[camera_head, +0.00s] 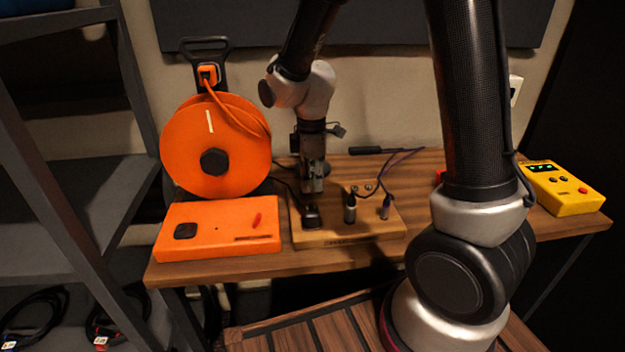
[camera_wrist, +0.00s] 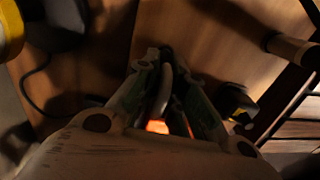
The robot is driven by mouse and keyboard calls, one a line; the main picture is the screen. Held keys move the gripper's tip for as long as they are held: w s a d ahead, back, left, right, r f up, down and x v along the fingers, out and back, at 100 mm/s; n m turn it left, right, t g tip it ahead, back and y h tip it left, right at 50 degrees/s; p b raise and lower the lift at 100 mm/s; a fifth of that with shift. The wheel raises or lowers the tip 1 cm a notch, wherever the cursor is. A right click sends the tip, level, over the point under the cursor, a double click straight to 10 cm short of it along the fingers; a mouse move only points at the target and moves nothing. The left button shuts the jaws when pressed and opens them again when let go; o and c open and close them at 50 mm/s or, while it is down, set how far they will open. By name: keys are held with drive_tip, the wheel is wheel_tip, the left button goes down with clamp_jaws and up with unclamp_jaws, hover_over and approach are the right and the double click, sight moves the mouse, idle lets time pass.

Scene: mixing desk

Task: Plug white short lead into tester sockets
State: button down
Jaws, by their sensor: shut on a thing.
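My gripper (camera_head: 313,188) points down over the left part of a wooden board (camera_head: 345,234) on the desk. A black block (camera_head: 311,216) stands right below the fingers; whether they touch it is unclear. In the wrist view my gripper (camera_wrist: 165,85) is closed around a slim greyish part (camera_wrist: 163,95), with an orange glow behind it. I cannot tell whether this part belongs to the white short lead, which I cannot otherwise pick out. A yellow box (camera_head: 565,188) with green lights, apparently the tester, lies at the desk's right end. Its sockets cannot be made out.
Two upright plugs, a left one (camera_head: 350,208) and a right one (camera_head: 385,207), stand on the board with dark leads behind. An orange reel (camera_head: 215,145) and orange box (camera_head: 218,228) fill the desk's left. A dark shelf (camera_head: 70,185) stands far left. My arm hides the right-middle.

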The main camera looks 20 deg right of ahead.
drive_tip(key=shift+r, duration=2.85)
drive_tip(key=shift+w+a, duration=0.1)
drive_tip(key=shift+w, duration=0.05)
